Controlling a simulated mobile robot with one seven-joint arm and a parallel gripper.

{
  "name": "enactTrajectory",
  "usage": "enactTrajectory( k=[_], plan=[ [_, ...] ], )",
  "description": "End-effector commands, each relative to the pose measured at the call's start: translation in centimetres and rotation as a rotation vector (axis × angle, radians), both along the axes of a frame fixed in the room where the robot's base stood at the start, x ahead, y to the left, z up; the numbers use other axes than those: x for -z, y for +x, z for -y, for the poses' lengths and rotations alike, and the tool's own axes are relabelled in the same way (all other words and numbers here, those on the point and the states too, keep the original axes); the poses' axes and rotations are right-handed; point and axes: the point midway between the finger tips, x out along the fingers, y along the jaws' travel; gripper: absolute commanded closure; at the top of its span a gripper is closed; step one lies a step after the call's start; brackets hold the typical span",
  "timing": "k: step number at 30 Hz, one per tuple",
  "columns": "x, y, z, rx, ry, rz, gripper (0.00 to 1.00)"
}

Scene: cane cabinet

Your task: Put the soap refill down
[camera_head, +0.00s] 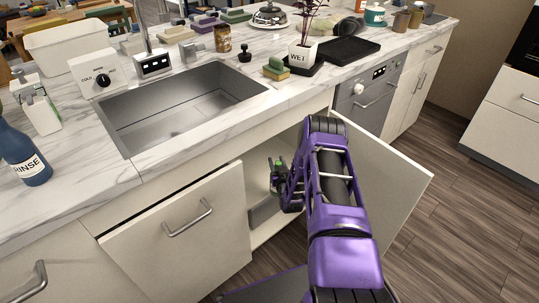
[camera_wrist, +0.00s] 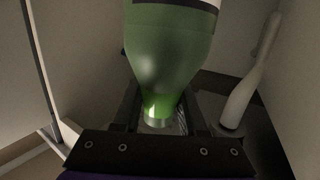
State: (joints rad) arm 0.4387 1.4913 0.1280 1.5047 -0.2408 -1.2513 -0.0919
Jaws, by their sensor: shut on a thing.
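A green bottle (camera_wrist: 168,55), which seems to be the soap refill, fills the middle of the wrist view. It is wide with a pale and dark band at the top of the picture and narrows to a bright green neck. My gripper (camera_wrist: 158,112) is shut on it, one dark finger on each side of the narrow part. In the head view my gripper (camera_head: 279,178) is at the opening of the cabinet (camera_head: 258,203) under the sink, where a small bit of green shows (camera_head: 281,162). The bottle's far end and whether it touches a surface cannot be seen.
An open cabinet door (camera_head: 385,185) stands right of my arm, and another open door (camera_head: 180,235) stands to the left. A pale, long-necked object (camera_wrist: 246,88) is right of the bottle inside. The counter with the sink (camera_head: 180,110) is above.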

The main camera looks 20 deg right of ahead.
Motion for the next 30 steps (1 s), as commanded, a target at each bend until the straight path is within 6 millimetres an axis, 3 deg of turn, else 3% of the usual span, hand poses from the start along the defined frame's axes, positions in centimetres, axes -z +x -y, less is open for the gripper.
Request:
enactTrajectory(
  k=[6, 13, 22, 27, 30],
  plan=[
    [0.1, 5.7, 1.0, 0.0, -0.002, 0.007, 1.0],
    [0.0, 10.0, 1.8, 0.0, -0.002, 0.005, 1.0],
    [0.0, 12.1, 2.1, 0.0, -0.001, 0.003, 1.0],
    [2.8, 12.1, 2.2, 0.001, 0.0, 0.0, 1.0],
    [3.4, 12.1, 2.2, 0.0, 0.0, 0.001, 1.0]
  ],
)
